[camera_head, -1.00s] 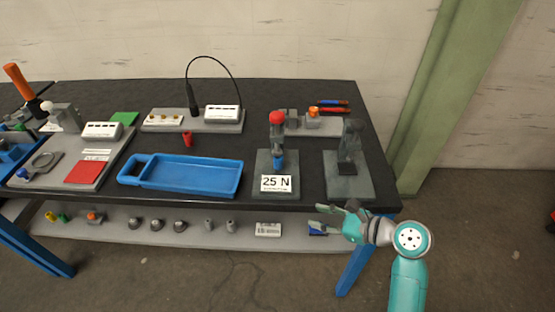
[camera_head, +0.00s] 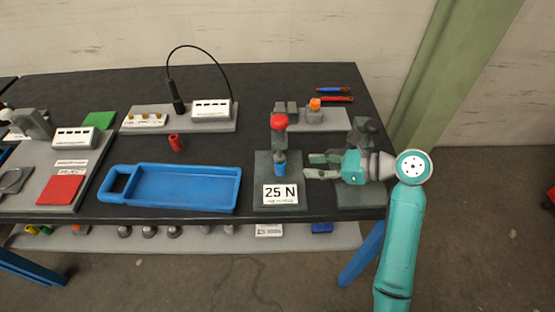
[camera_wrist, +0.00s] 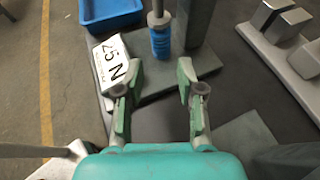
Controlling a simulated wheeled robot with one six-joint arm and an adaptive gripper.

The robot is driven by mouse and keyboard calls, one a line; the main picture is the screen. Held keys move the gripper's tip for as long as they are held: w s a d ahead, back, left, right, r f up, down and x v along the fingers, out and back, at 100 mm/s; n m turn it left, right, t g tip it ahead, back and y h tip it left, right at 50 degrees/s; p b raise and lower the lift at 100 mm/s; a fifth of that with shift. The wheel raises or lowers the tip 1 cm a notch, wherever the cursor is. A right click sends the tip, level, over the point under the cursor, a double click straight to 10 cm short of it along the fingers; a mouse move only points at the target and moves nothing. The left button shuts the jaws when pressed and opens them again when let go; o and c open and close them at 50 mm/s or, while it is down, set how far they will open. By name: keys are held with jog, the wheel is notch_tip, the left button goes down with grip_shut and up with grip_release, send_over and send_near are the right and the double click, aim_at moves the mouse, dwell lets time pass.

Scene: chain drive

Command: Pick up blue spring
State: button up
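The blue spring (camera_head: 281,163) stands upright in the grey press fixture (camera_head: 262,170), under a rod with a red knob (camera_head: 279,121). It also shows in the wrist view (camera_wrist: 161,42), below a grey rod and beyond my fingertips. My gripper (camera_head: 308,166) is just to the right of the spring, pointing left at it. In the wrist view my gripper (camera_wrist: 163,75) is open, with nothing between its fingers. The spring lies ahead of the gap and is apart from both fingers.
A white "25 N" sign (camera_head: 280,194) stands at the front of the fixture, close to one finger in the wrist view. Another grey fixture (camera_head: 362,198) is beneath my gripper. A blue tray (camera_head: 185,187) lies left; a red cylinder (camera_head: 176,142) stands behind it.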

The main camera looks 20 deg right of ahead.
aim_at(284, 165)
jog(key=shift+x, duration=4.75)
grip_shut()
